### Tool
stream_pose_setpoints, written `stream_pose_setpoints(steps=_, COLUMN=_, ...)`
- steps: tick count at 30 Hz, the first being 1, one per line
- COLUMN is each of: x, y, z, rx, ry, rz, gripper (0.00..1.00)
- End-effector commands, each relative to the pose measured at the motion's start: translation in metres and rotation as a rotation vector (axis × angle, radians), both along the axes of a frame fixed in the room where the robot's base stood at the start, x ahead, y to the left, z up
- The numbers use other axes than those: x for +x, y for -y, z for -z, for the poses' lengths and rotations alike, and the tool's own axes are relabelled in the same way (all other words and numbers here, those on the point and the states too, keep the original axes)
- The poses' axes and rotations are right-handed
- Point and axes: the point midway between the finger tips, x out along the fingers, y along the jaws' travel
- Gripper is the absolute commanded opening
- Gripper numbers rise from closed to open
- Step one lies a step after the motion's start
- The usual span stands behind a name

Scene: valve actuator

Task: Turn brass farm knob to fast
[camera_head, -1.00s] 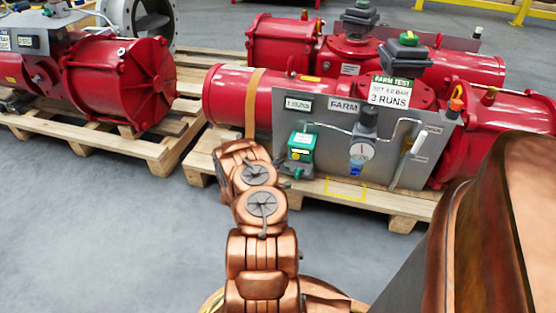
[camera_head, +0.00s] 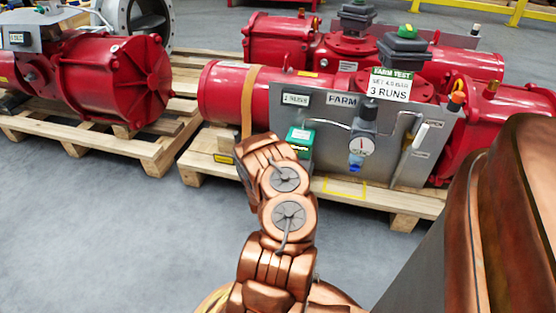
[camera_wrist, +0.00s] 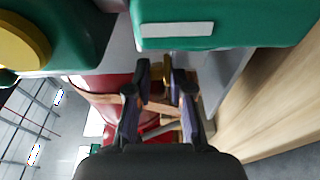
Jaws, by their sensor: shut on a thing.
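The grey panel marked FARM (camera_head: 400,150) stands upright in front of a red actuator. A green box (camera_head: 301,137) is mounted at its left part, and my arm covers its lower part. In the wrist view the green box (camera_wrist: 225,22) fills the top, with a pale label. A small brass knob (camera_wrist: 167,68) shows just under it. My gripper (camera_wrist: 164,82) has its dark fingers on both sides of the knob, closed on it. In the head view my gripper is hidden behind my arm. The knob's markings and setting cannot be read.
A pressure gauge (camera_head: 362,147) with tubing sits right of the green box. A sign reading FARM TEST, 3 RUNS (camera_head: 390,85) stands above. The actuator rests on a wooden pallet (camera_head: 405,207). Another red actuator (camera_head: 115,85) stands at left. Grey floor (camera_head: 130,240) is free at lower left.

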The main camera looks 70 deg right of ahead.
Motion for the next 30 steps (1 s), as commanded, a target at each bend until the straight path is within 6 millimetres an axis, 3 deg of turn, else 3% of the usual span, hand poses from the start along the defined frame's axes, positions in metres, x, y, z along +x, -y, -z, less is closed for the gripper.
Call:
stream_pose_setpoints(steps=1, x=0.0031, y=0.0033, z=-0.0104, rx=-0.021, ry=0.009, rz=-0.005, gripper=0.0)
stream_pose_setpoints(steps=11, x=0.0037, y=0.0036, z=-0.0114, rx=-0.023, ry=0.011, rz=-0.006, gripper=0.0)
stream_pose_setpoints(steps=12, x=0.0037, y=0.0036, z=-0.0115, rx=-0.024, ry=0.011, rz=-0.006, gripper=0.25)
stream_pose_setpoints(steps=16, x=0.0033, y=0.0031, z=-0.0097, rx=-0.02, ry=0.009, rz=-0.005, gripper=0.38)
stream_pose_setpoints(steps=30, x=0.0002, y=-0.002, z=-0.0026, rx=-0.005, ry=0.004, rz=-0.002, gripper=0.4)
